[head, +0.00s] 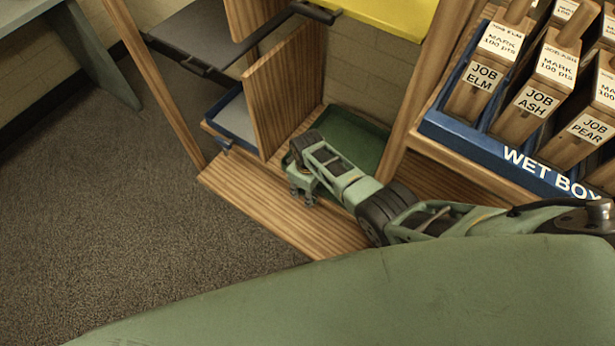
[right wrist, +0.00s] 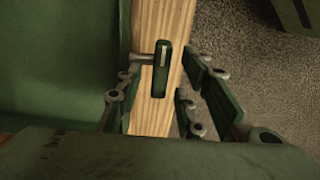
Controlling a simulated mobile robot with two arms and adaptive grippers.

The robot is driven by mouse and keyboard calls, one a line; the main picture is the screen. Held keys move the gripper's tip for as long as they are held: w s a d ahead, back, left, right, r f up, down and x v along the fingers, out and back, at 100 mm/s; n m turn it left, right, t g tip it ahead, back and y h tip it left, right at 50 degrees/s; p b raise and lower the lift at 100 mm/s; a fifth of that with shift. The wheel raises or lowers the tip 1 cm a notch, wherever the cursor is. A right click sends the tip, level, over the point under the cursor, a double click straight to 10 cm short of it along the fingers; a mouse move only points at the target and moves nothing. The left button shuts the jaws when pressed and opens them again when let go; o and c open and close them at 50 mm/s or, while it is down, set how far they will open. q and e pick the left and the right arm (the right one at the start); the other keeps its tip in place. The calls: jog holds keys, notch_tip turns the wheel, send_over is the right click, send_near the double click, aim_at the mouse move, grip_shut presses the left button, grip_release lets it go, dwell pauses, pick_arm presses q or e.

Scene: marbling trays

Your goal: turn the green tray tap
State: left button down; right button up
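The green tray (head: 368,142) sits in the lowest bay of the wooden rack, partly hidden behind my right arm. In the right wrist view, the tray (right wrist: 55,60) fills the left side. Its tap (right wrist: 159,84), a dark green upright lever with a grey pin, shows against the wooden shelf strip. My right gripper (head: 302,190) is at the tray's front edge. In the right wrist view, its fingers (right wrist: 158,92) are spread, one on each side of the tap, with gaps to the lever. The tap is hidden by the gripper in the head view. My left gripper is not in view.
A blue tray (head: 208,124) is in the bay to the left. A grey tray (head: 175,52) and a yellow tray (head: 395,18) are higher up. The blue wet box (head: 470,140) with several labelled wooden blocks stands to the right. Carpet (head: 120,210) is clear at left.

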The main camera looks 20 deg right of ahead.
notch_tip(320, 180, up, 10)
jog(key=shift+r, duration=0.2)
dwell(0.7)
